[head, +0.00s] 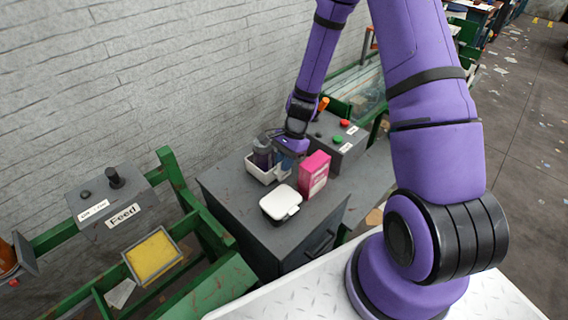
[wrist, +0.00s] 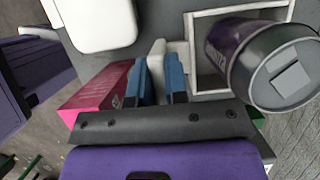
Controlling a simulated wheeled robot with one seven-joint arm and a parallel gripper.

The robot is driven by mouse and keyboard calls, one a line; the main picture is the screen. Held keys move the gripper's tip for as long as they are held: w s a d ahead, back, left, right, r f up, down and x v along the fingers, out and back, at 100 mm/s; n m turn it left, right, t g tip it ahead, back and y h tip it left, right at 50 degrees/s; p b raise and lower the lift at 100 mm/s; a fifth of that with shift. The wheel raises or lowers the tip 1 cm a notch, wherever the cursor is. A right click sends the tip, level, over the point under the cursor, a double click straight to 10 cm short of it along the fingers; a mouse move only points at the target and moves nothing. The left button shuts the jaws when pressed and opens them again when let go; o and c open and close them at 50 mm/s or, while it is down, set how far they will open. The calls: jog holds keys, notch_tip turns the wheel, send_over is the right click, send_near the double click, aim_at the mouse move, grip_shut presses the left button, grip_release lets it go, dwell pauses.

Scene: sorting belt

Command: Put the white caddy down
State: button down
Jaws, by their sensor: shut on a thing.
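The white caddy (head: 262,174) is at the grey cabinet top, near its wall side, in the head view. A dark can (head: 262,152) stands in it. In the wrist view the caddy's white rim (wrist: 232,12) surrounds the can (wrist: 262,62), which shows its grey lid. My gripper (head: 289,150) is at the caddy's right end. In the wrist view its blue fingertips (wrist: 159,82) are shut on a white upright part of the caddy. I cannot tell whether the caddy's base touches the cabinet top.
The grey cabinet top (head: 232,191) also holds a pink box (head: 314,174) close right of my gripper and a white-lidded container (head: 281,203) in front. A control box (head: 336,140) with buttons stands behind. Free surface lies at the left front.

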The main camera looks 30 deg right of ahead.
jog(key=shift+f, duration=0.5)
jog(key=c, duration=1.1)
grip_release()
